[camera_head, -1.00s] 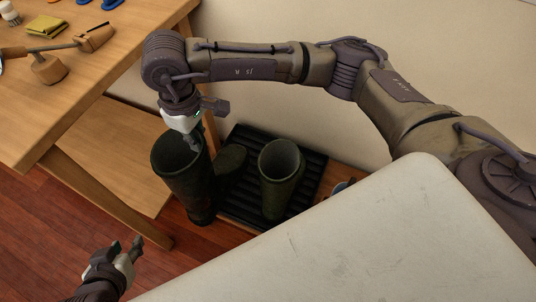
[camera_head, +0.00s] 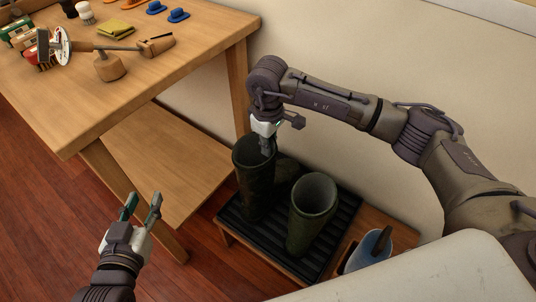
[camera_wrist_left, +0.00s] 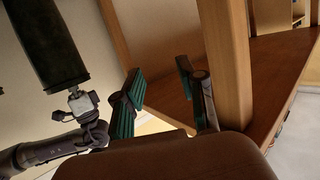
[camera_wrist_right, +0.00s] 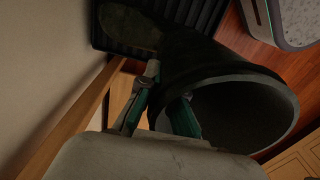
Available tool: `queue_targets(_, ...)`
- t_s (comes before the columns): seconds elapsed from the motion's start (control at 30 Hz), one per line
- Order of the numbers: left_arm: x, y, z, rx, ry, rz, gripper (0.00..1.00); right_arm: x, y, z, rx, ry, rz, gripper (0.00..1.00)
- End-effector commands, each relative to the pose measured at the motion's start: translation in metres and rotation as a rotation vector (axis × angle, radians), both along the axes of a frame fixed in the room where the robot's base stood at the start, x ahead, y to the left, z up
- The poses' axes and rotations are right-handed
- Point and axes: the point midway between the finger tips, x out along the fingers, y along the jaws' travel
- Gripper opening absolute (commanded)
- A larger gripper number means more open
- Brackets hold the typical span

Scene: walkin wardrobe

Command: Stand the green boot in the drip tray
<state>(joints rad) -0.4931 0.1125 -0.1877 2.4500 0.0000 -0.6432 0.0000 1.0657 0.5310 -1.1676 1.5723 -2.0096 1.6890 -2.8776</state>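The dark green boot (camera_head: 253,190) stands upright or nearly so at the left back of the black ribbed drip tray (camera_head: 341,226). Its toe points right toward the wall. Whether its sole touches the tray is hidden. My right gripper (camera_head: 266,147) is shut on the shaft's top rim, its fingers straddling the wall in the right wrist view (camera_wrist_right: 165,100). A second green boot (camera_head: 312,215) stands upright in the tray to the right. My left gripper (camera_head: 141,207) is open and empty, left of the tray and well apart.
The tray lies on a low wooden bench (camera_head: 225,233) against the wall. A blue-grey container (camera_head: 371,247) stands right of the tray. A wooden table (camera_head: 150,85) with brushes, a yellow cloth and wooden tools is at the left, with a lower shelf (camera_head: 165,160).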

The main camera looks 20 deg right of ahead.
Motion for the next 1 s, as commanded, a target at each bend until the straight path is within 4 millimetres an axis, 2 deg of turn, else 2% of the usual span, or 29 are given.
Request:
queue_targets(0.03, 0.003, -0.002, 0.004, -0.010, -0.038, -0.003, 0.40, -0.001, 0.001, -0.010, 0.001, 0.003, 0.000, 0.00)
queue_targets(0.2, 0.008, -0.006, 0.025, -0.039, -0.153, -0.010, 0.40, -0.001, 0.001, -0.028, 0.001, 0.002, 0.002, 0.00)
queue_targets(0.77, 0.010, -0.008, 0.036, -0.054, -0.213, -0.014, 0.40, 0.000, 0.001, -0.032, 0.001, 0.000, 0.001, 0.00)
queue_targets(0.8, 0.010, -0.009, 0.037, -0.055, -0.218, -0.015, 0.40, -0.001, 0.001, -0.033, 0.000, 0.002, 0.001, 0.10)
queue_targets(0.93, 0.010, -0.009, 0.037, -0.055, -0.218, -0.015, 0.40, -0.001, 0.001, -0.033, 0.000, 0.002, 0.001, 0.31)
queue_targets(1.0, 0.010, -0.009, 0.037, -0.055, -0.217, -0.015, 0.40, -0.001, 0.001, -0.033, 0.000, 0.002, 0.001, 0.31)
